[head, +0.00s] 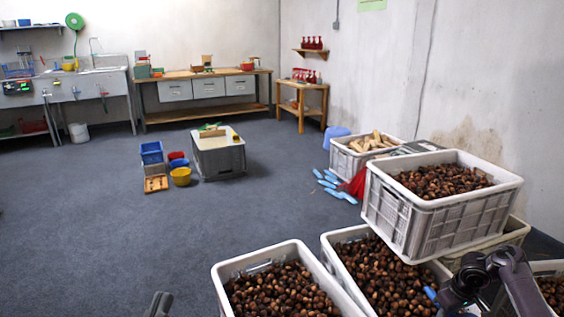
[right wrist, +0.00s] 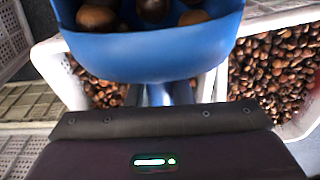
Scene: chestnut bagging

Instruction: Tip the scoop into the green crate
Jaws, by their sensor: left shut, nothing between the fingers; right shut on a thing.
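A blue scoop (right wrist: 150,55) with several brown chestnuts (right wrist: 152,10) in it fills the top middle of the right wrist view. My right gripper (right wrist: 182,92) is shut on its handle and holds it above white crates of chestnuts. In the head view, a small blue piece, seemingly of the scoop (head: 430,294), shows beside my dark right arm at the lower right; most of it is hidden. My left gripper (head: 158,305) is shut and empty at the bottom edge, left of the crates. I see no crate that is clearly green.
White crates of chestnuts stand at the front (head: 222,275) and centre right (head: 328,245). Another full crate (head: 400,220) is stacked higher, near the right wall. A low grey box (head: 220,160) and small coloured bins (head: 151,150) stand farther back. The floor at left is clear.

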